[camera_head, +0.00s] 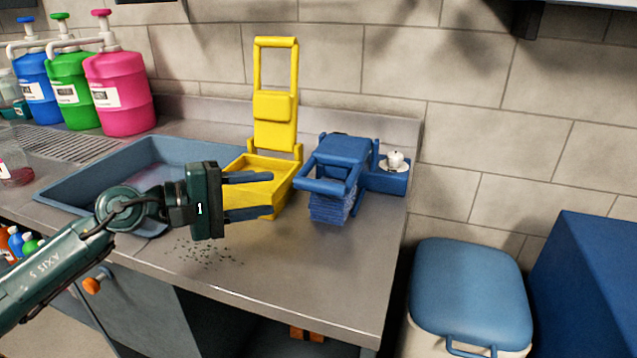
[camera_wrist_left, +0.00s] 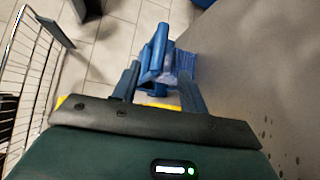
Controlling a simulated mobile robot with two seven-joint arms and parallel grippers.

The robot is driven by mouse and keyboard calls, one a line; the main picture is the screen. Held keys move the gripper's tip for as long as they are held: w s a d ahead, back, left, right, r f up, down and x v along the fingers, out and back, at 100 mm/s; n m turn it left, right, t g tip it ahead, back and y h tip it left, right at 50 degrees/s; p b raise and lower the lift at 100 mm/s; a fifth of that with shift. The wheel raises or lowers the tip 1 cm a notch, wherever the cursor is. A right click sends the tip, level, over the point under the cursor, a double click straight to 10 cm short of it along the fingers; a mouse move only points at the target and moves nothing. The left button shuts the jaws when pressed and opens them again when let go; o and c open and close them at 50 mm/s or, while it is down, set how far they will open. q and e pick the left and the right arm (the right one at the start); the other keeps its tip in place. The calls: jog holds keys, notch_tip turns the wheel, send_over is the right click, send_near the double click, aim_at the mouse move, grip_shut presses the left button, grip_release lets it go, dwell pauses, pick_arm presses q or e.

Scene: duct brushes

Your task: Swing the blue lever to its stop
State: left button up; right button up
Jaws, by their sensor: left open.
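The blue lever (camera_head: 323,187) is a bar-ended frame on the blue wringer (camera_head: 346,150), standing on the counter right of centre. It is tilted down toward the front, with blue ribbed material under it. My left gripper (camera_head: 271,194) is open and empty, its fingers pointing right toward the lever, with a gap between in the head view. In the left wrist view the lever (camera_wrist_left: 157,48) lies ahead of the two open fingers (camera_wrist_left: 160,88). Whether they touch it cannot be told. My right gripper is in neither view.
A yellow wringer (camera_head: 274,118) with its lever upright stands behind my left gripper. A blue sink basin (camera_head: 70,185) is at left. A small white knob (camera_head: 395,160) sits right of the blue wringer. The front counter (camera_head: 300,285) is clear except for dark specks.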

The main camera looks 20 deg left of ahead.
aim_at(312, 188)
pick_arm(q)
jog(key=p+x, duration=0.3)
jog(key=x, duration=0.8)
jog(key=shift+w+d, duration=0.1)
jog(key=shift+w, duration=0.05)
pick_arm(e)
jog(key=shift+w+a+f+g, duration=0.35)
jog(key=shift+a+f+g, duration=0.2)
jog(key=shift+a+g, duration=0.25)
pick_arm(q)
jog(key=c, duration=0.6)
grip_shut()
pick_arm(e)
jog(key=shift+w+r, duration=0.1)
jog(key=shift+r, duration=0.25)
